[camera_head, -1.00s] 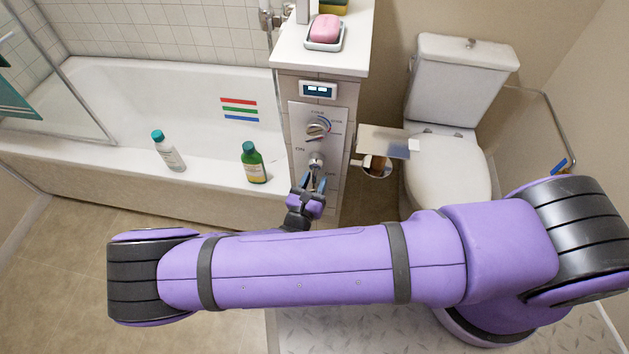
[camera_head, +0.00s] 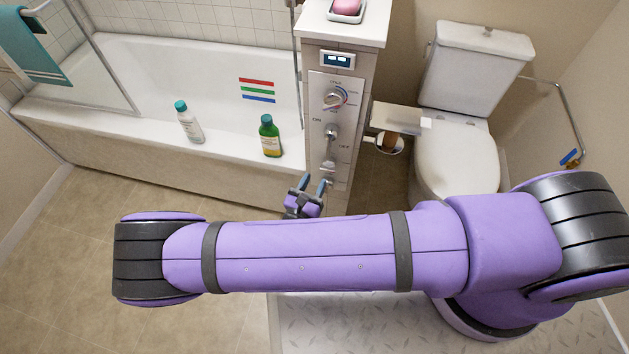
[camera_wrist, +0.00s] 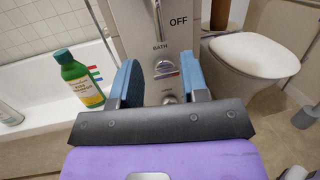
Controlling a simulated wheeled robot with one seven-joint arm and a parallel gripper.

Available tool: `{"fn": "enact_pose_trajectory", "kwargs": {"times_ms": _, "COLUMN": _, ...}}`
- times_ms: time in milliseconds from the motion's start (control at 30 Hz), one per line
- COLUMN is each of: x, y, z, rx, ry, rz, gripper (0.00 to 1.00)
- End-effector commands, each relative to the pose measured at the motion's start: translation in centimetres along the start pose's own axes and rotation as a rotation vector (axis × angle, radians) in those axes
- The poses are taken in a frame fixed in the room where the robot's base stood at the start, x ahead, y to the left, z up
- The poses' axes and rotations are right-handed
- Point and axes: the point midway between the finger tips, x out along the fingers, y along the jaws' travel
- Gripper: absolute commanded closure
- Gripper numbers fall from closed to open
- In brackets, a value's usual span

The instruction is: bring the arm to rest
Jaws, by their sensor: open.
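My purple arm stretches across the lower part of the head view. My gripper (camera_head: 315,185) is in front of the tiled pillar (camera_head: 340,195), below the lever (camera_head: 331,132) on the control panel (camera_head: 323,110). In the wrist view, its two blue fingers (camera_wrist: 162,82) stand apart with nothing held between them. Between the fingers, the lower panel shows the BATH label and a metal knob (camera_wrist: 164,68). The fingertips look apart from the panel, though the exact gap is hard to tell.
A bathtub (camera_head: 110,140) with a white bottle (camera_head: 190,124) and a green bottle (camera_head: 270,138) on its rim is at left. A toilet (camera_head: 455,155) and a paper holder (camera_head: 398,118) are at right. Floor (camera_head: 60,270) is clear at lower left.

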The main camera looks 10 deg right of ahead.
Motion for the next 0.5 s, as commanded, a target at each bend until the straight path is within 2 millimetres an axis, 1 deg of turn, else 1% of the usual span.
{"fn": "enact_pose_trajectory", "kwargs": {"times_ms": 367, "x": 0.0, "y": 0.0, "z": 0.1, "rx": 0.002, "ry": 0.001, "rz": -0.002, "gripper": 0.59}}
{"fn": "enact_pose_trajectory", "kwargs": {"times_ms": 500, "x": 0.4, "y": 0.1, "z": 1.1, "rx": 0.026, "ry": 0.023, "rz": -0.052, "gripper": 0.59}}
